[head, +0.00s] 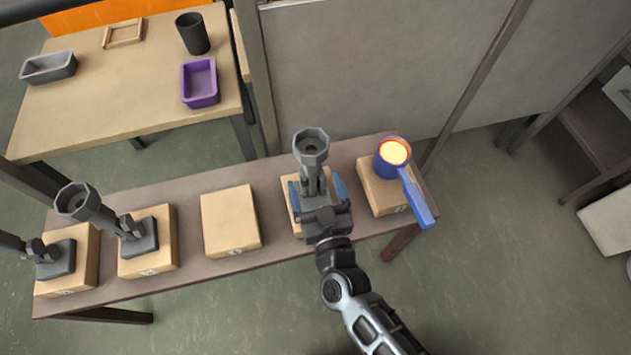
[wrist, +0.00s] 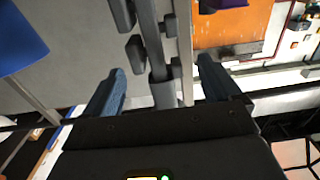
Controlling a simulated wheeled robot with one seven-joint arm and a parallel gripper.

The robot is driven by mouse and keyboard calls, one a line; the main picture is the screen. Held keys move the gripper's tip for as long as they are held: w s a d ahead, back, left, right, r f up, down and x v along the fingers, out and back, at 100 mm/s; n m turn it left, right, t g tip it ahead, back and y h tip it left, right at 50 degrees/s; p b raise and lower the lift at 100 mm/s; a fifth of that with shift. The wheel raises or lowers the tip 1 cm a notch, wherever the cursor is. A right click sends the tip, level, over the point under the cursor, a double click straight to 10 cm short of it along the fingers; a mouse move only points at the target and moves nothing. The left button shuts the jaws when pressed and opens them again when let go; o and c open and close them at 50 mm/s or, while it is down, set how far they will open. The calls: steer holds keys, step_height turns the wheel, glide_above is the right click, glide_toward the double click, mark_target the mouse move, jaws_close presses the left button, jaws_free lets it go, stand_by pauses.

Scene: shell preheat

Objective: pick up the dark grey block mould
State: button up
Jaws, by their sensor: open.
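A dark grey mould (head: 311,146) with an eight-sided cup and a narrow stem stands upright on a wooden block (head: 292,212) near the right end of the bench. My gripper (head: 317,190) is over this block, with its blue fingers apart on either side of the stem. In the wrist view the grey stem (wrist: 152,45), with small side lugs, shows between the open fingertips (wrist: 160,80). Gaps remain on both sides. My gripper hides the mould's lower part. A similar grey mould (head: 138,246) leans left on a block, and another (head: 57,259) is partly cut off at the left edge.
A blue ladle (head: 415,197) with a glowing cup sits on a block just right of my gripper. An empty wooden block (head: 230,221) is to the left. A back table (head: 110,105) holds a purple tray (head: 200,82), a black cup (head: 193,33) and a grey tray (head: 48,68).

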mark_target(314, 183)
steer(key=b+x, duration=0.1)
steer(key=x, duration=0.3)
steer(key=shift+w+f, duration=0.2)
steer(key=shift+w, duration=0.05)
steer(key=shift+w+a, duration=0.1)
steer(key=shift+w, duration=0.45)
steer(key=shift+r, duration=0.1)
steer(key=shift+c, duration=0.4)
steer(key=c, duration=1.2)
steer(key=shift+c, duration=0.5)
steer(key=shift+r, duration=0.15)
